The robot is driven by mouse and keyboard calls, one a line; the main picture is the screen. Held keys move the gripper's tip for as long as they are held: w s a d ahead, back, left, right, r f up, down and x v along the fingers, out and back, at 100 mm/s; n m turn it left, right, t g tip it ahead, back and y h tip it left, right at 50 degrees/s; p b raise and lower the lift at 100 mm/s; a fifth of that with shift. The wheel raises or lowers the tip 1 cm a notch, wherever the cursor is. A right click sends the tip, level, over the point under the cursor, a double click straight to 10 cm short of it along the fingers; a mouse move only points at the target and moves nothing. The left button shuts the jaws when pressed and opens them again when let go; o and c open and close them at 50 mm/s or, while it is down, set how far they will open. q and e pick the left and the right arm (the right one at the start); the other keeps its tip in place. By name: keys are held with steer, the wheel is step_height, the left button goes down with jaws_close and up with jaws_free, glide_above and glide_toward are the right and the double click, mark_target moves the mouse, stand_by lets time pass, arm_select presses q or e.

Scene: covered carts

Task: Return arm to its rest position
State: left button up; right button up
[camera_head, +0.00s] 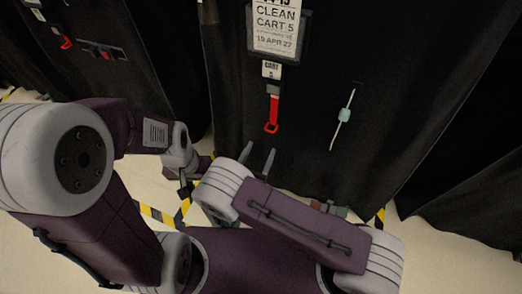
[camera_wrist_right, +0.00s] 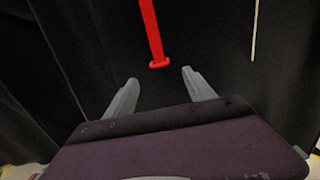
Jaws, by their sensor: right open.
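My right gripper (camera_head: 257,155) is open and empty in front of the black-covered cart, below its hanging red strap (camera_head: 273,108). In the right wrist view the two grey fingers of this gripper (camera_wrist_right: 161,84) stand wide apart. The lower end of the red strap (camera_wrist_right: 154,40) hangs just past the fingertips there, apart from them. My left arm comes in from the left in the head view. Its gripper end (camera_head: 195,168) is small, dark and partly hidden by my right arm, so its jaws cannot be made out.
Another covered cart with a red strap (camera_head: 66,43) stands at upper left. Yellow-black tape (camera_head: 155,214) marks the pale floor.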

arm_select(q)
steer(key=shift+w, duration=0.25)
arm_select(e)
steer(key=shift+w+f, duration=0.1)
steer(key=shift+w, duration=0.1)
steer(key=s+d+r+m+g+h, duration=0.15)
steer(key=d+m+g+h, duration=0.5)
steer(key=d, duration=0.65)
steer(key=s+d+m+g+y, duration=0.6)
steer(key=s+d+m+g, duration=0.3)
steer(key=s+m+g, duration=0.5)
arm_select(q)
step_height(320, 180, up, 32)
steer(key=p, duration=3.1)
steer(key=shift+f+p, duration=0.25)
steer(key=shift+p, duration=0.05)
arm_select(e)
step_height(320, 180, up, 35)
steer(key=w+a+m+t+y, duration=0.2)
steer(key=m+t+y, duration=0.2)
steer(key=m+y, duration=0.3)
steer(key=m, duration=0.4)
steer(key=shift+a+m+t, duration=0.35)
